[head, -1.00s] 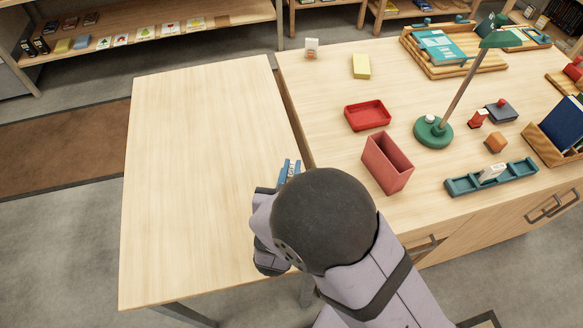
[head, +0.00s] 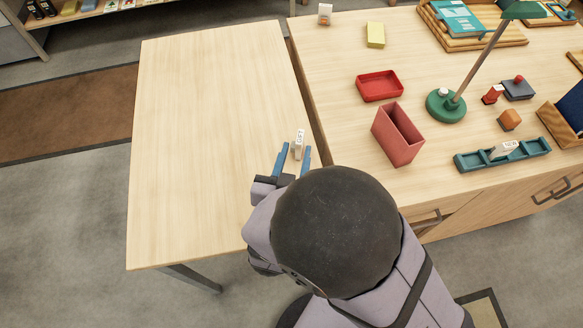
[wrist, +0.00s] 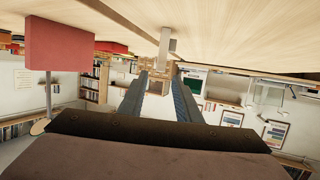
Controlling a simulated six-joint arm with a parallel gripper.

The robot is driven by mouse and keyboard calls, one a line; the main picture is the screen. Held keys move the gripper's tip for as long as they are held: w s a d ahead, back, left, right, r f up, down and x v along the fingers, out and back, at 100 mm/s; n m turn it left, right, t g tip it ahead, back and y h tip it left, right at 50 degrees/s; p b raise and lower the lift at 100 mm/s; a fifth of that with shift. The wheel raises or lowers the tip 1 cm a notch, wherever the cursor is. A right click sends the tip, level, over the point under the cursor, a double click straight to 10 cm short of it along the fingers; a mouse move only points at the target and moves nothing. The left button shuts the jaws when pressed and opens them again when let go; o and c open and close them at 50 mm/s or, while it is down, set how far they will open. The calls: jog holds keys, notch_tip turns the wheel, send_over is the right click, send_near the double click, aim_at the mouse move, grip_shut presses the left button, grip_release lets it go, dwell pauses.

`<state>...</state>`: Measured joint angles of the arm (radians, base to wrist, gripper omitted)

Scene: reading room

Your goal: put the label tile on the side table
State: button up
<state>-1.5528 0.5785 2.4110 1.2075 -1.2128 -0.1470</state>
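The label tile (head: 299,141), small and white with dark marks, stands upright on the side table (head: 205,130), near its right edge. The gripper's rear is partly hidden by my arm in the head view.
The desk (head: 345,60) adjoins on the right, with a red bin (head: 398,136), a red tray (head: 380,86), a green lamp (head: 446,105) and a teal rack (head: 475,160) holding another white tile (head: 504,150). The rest of the side table is bare.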

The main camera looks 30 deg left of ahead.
jog(key=v, duration=0.5)
jog(key=shift+s, duration=0.1)
dwell(0.4)
jog(key=w+d+m+g+h+p, duration=0.25)
jog(key=w+d+g+p, duration=0.3)
jog(key=w+d, duration=0.55)
jog(key=s+d+r+m+g+h, duration=0.1)
jog(key=s+d+g, duration=0.2)
jog(key=d, duration=0.8)
jog(key=s+d+r+m+g+h, duration=0.1)
jog(key=s+d+g, duration=0.3)
jog(key=d, duration=0.8)
jog(key=shift+d+r+g+h, duration=0.3)
jog(key=shift+g+h, duration=0.15)
jog(key=shift+h, duration=0.2)
jog(key=shift+c, duration=0.4)
